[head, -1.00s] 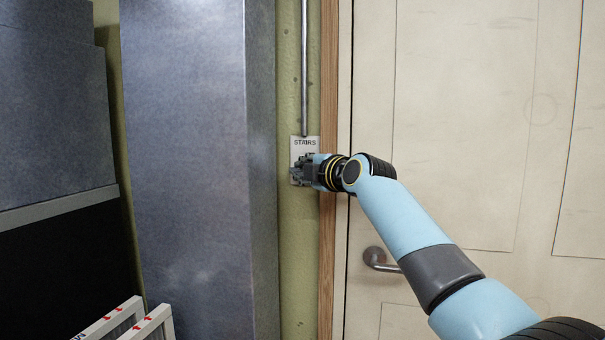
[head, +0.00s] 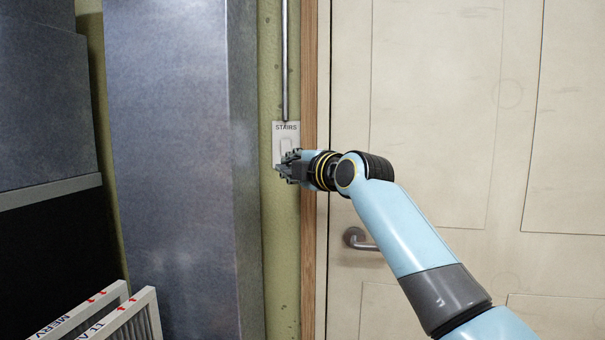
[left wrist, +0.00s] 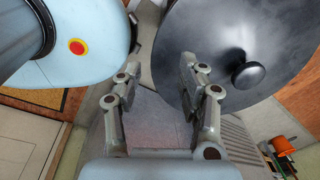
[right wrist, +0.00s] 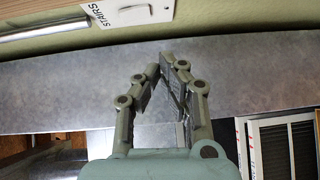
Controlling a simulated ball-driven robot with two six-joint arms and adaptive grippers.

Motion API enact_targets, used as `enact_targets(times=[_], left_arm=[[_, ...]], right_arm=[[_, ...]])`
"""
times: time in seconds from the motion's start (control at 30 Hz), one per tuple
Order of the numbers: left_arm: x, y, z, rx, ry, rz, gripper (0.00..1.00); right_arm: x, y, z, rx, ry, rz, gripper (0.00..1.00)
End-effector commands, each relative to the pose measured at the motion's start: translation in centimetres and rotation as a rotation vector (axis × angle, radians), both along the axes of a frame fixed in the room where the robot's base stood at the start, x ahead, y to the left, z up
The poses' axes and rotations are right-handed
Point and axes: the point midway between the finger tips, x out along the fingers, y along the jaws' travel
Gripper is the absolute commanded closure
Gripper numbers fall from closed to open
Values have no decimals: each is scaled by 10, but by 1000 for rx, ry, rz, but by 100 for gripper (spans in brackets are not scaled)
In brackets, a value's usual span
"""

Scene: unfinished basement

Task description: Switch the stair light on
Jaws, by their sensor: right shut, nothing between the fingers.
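A white switch plate (head: 278,137) labelled STAIRS is on the green wall between the grey metal duct and the door frame. Its pale rocker (head: 287,144) shows above my right gripper (head: 285,168), which covers the plate's lower part. I cannot tell whether it touches the plate. In the right wrist view the plate (right wrist: 155,12) and its rocker (right wrist: 131,12) show at the top edge, beyond the shut, empty fingers (right wrist: 158,70). Which way the rocker is tipped is unclear. My left gripper (left wrist: 160,65) is open and empty in the left wrist view, away from the switch.
The tall metal duct (head: 170,150) stands just left of the switch. A pale door (head: 430,130) with a lever handle (head: 358,239) is at right. A conduit (head: 285,60) runs down to the plate. Boxed filters (head: 125,315) stand at lower left. A dark round lid (left wrist: 235,55) is near my left gripper.

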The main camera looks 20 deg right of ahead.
Motion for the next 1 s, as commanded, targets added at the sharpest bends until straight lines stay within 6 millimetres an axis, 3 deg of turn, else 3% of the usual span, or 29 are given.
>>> enact_targets(times=[0.2,0.3,0.87,1.0], left_arm=[[31,-4,-3,-4,-45,0,60],[32,-4,-4,-4,-46,0,60],[16,-5,-5,-6,-22,1,60],[16,-5,-6,-6,-23,1,60]], right_arm=[[-37,-7,-4,-1,-1,0,100],[-46,-8,-4,-1,-1,0,100],[-52,-9,-4,1,-1,1,100],[-56,-9,-21,2,26,1,100]])
